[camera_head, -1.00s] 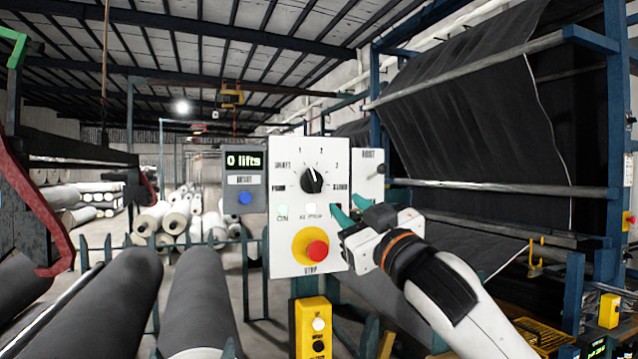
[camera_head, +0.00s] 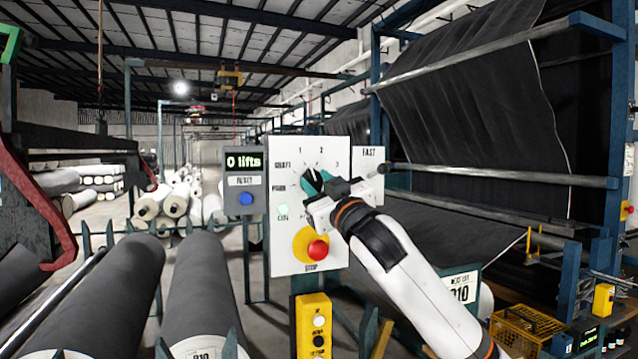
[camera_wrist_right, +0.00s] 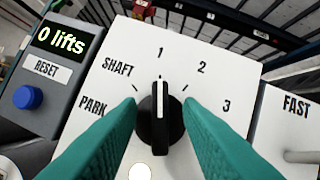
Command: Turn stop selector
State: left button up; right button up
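The selector is a black rotary knob (camera_wrist_right: 160,118) on a white control panel (camera_head: 283,235). In the right wrist view its white pointer line is directed at the mark 1. PARK, SHAFT, 2 and 3 are printed around it. My right gripper (camera_head: 314,182) is at the knob in the head view and hides most of it. In the right wrist view its teal fingers (camera_wrist_right: 160,110) stand on either side of the knob, spread apart, with no clear grip on the raised bar. My left gripper is not in view.
Below the knob is a red stop button (camera_head: 318,250) on a yellow base. To the left is a grey counter box (camera_head: 245,180) reading 0 lifts, with a blue reset button (camera_wrist_right: 28,97). A FAST panel (camera_head: 369,158) is at right. Dark rolls (camera_head: 115,295) lie at lower left.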

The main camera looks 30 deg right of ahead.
grip_shut()
jog(key=shift+r+n+p, duration=0.15)
jog(key=shift+n+p, duration=0.45)
jog(key=shift+p, duration=0.05)
jog(key=n+y+p, duration=0.1)
jog(key=n+p, duration=0.2)
jog(key=p, duration=0.1)
jog(key=n+g+y+p, duration=0.1)
jog(key=n+y+p, duration=0.1)
jog(key=n+p, duration=0.2)
jog(key=shift+r+g, duration=0.15)
jog(key=shift+g, duration=0.15)
jog(key=shift+f+n+g+y+p, duration=0.3)
jog(key=shift+n+y+p, duration=0.3)
jog(key=shift+n+p, duration=0.6)
grip_release()
